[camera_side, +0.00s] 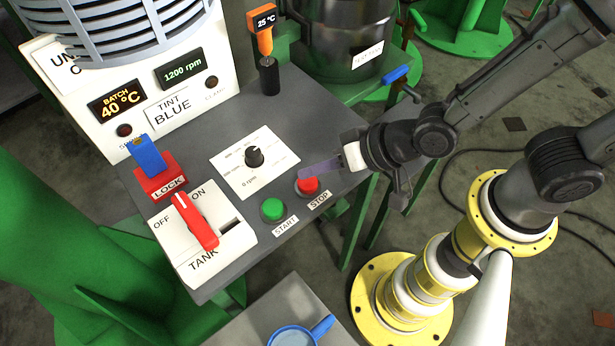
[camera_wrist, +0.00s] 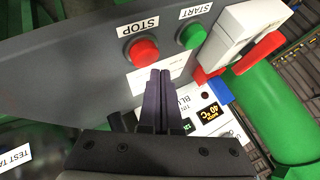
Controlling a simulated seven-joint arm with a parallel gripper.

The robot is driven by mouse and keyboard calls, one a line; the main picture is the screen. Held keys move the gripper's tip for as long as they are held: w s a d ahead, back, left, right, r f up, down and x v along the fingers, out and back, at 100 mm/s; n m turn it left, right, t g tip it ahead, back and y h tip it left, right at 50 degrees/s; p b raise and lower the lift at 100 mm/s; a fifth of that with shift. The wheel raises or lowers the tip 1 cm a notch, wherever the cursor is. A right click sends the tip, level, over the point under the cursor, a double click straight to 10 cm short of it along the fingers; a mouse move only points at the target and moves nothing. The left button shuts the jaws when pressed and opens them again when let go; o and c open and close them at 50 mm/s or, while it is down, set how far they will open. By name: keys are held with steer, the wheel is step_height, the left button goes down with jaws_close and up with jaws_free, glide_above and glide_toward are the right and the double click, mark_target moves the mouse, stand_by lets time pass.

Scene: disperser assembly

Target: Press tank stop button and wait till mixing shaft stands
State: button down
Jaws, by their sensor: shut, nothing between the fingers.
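The red stop button (camera_side: 308,186) sits on the grey console above its STOP label, right of the green start button (camera_side: 272,209). My gripper (camera_side: 306,171) is shut and empty, its fingers pointing left just above and behind the stop button in the side view. I cannot tell whether they touch it. In the wrist view the stop button (camera_wrist: 143,52) lies just beyond and left of the fingertips (camera_wrist: 161,72). The tank switch (camera_side: 196,221) has a red handle, with ON and OFF marks. A display (camera_side: 180,68) reads 1200 rpm. I cannot make out the mixing shaft.
A dial (camera_side: 254,157) marked 0 rpm is left of my gripper. A blue lock with a red base (camera_side: 158,180) is by the tank switch. An orange 25 °C thermometer (camera_side: 265,42) and a dark vessel (camera_side: 340,40) stand behind. A blue pan (camera_side: 293,335) is in front.

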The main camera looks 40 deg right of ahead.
mark_target(314, 183)
steer(key=shift+f, duration=0.4)
steer(key=shift+f, duration=0.95)
stand_by(1.3)
steer(key=shift+r, duration=1.35)
steer(key=shift+r, duration=0.1)
steer(key=shift+r, duration=2.4)
